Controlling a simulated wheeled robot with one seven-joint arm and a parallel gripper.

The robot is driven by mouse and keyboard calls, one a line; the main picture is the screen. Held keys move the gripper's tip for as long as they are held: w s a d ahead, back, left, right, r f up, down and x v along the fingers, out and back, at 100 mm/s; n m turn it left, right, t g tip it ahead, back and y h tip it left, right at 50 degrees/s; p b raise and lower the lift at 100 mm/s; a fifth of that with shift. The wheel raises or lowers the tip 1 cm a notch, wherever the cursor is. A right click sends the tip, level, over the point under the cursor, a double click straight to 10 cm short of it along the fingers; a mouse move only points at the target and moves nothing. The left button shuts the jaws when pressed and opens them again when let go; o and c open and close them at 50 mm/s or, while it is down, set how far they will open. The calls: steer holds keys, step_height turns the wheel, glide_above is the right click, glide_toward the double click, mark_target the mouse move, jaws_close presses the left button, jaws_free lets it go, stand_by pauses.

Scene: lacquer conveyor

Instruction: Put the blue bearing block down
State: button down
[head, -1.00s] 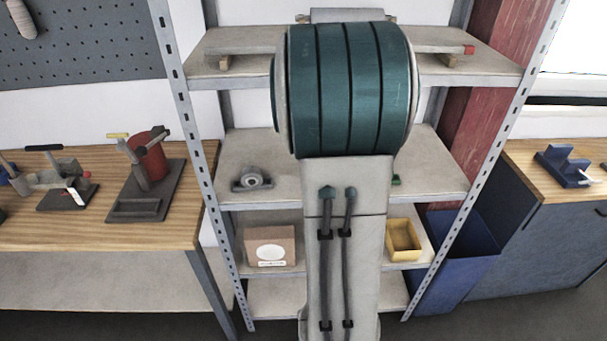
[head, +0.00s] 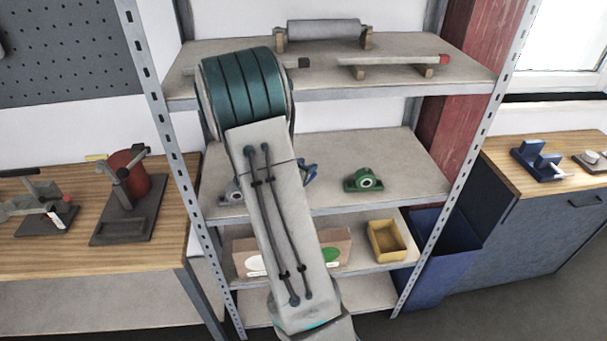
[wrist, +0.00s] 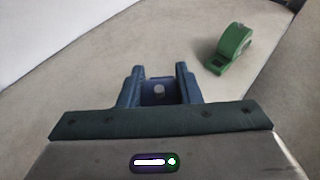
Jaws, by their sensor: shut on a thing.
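My gripper (wrist: 159,75) is shut on the blue bearing block (wrist: 158,94), which shows as a dark blue piece with a pale round spot between the two fingers in the wrist view. The gripper is over the middle shelf board; whether the block touches the board I cannot tell. In the head view my arm hides most of the grip, and only a small blue part (head: 309,172) shows past its right edge. I cannot tell there whether it is block or finger.
A green bearing block (head: 363,180) stands on the middle shelf (head: 410,155) to the right, also in the wrist view (wrist: 232,45). A grey one (head: 232,192) is partly hidden at left. A yellow bin (head: 387,240) and a box (head: 335,244) are below. The shelf's right part is clear.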

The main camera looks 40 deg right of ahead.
steer(key=shift+f+p, duration=0.45)
steer(key=shift+f, duration=1.55)
steer(key=shift+f, duration=0.2)
steer(key=c, duration=1)
jaws_free()
steer(key=shift+c, duration=0.2)
steer(key=shift+r, duration=0.1)
